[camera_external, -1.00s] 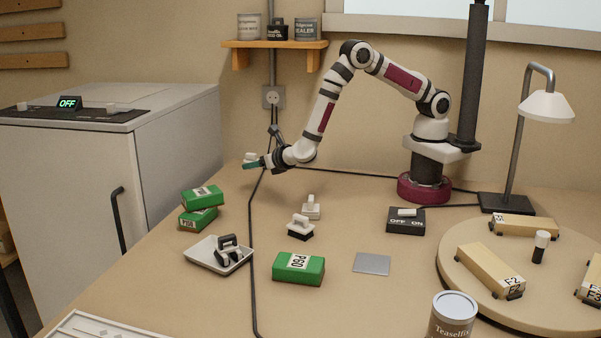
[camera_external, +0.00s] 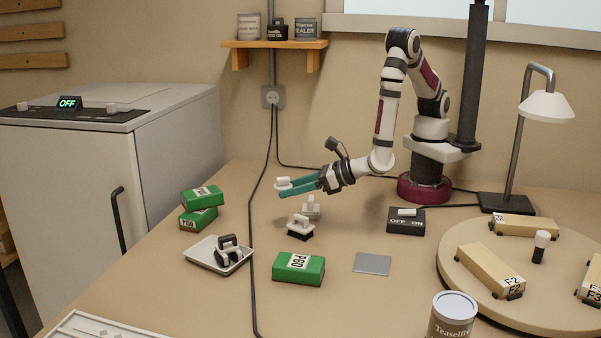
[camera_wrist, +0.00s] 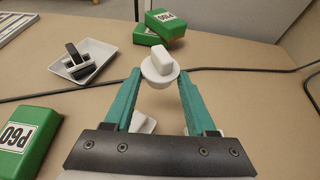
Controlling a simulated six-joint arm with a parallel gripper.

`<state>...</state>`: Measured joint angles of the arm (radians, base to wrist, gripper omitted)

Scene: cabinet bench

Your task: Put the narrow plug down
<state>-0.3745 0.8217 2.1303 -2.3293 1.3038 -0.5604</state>
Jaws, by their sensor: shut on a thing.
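My gripper (camera_external: 298,188) has teal fingers, seen close up in the wrist view (camera_wrist: 160,82). It is shut on a white round plug (camera_external: 284,182) with a raised bar on top, held at the fingertips. The plug also shows in the wrist view (camera_wrist: 160,66), upright. The plug's underside is hidden.
A white tray (camera_external: 205,263) holds a black-and-white handled piece. A grey square plate (camera_external: 372,264) lies flat. A black cable crosses the bench. A round turntable (camera_external: 465,285) stands right.

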